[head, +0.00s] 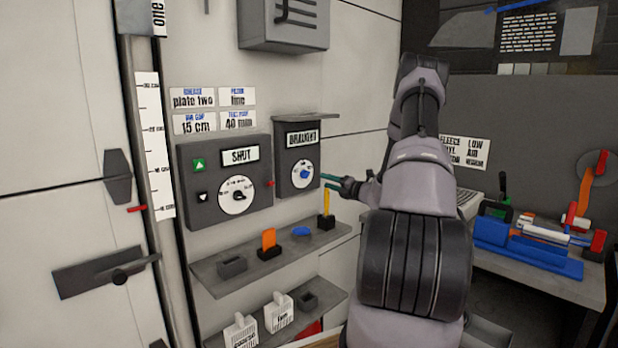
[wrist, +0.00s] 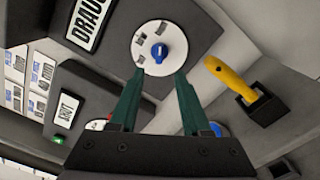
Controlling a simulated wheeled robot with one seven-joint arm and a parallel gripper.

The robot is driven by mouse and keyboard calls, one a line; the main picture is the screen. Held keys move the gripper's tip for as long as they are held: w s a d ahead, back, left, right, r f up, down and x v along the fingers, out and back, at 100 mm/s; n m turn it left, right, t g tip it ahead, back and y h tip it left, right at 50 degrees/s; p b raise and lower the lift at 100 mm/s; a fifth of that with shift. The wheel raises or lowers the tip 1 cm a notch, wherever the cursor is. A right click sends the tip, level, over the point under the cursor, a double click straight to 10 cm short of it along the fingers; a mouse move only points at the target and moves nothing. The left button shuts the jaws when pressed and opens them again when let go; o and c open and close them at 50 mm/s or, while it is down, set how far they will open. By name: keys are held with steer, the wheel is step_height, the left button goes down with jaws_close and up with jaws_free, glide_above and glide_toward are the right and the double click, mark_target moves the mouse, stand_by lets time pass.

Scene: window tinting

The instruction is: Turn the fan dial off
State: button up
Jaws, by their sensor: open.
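The likely fan dial is a white round dial with a blue knob (head: 304,173) on a grey box (head: 284,150) whose label appears to read "DRAUGHT". In the wrist view the blue knob (wrist: 159,52) sits near the top centre of its white face, with small marks around it. My gripper (head: 325,181) is open, its green fingers just right of the dial in the head view. In the wrist view the fingertips (wrist: 158,74) lie either side of the lower dial face, below the knob. The knob appears clear of both fingers. The dial's exact setting is too small to read.
A "SHUT" box (head: 225,212) with another dial stands left. Below, a grey shelf (head: 222,286) holds an orange item (head: 268,240), a blue item (head: 302,231) and a yellow-handled tool (head: 326,203); the tool (wrist: 228,76) is right of my fingers in the wrist view.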

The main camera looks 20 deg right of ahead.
mark_target(308, 175)
steer(key=x, duration=0.9)
steer(key=shift+w+a, duration=0.1)
steer(key=shift+c, duration=0.3)
jaws_close()
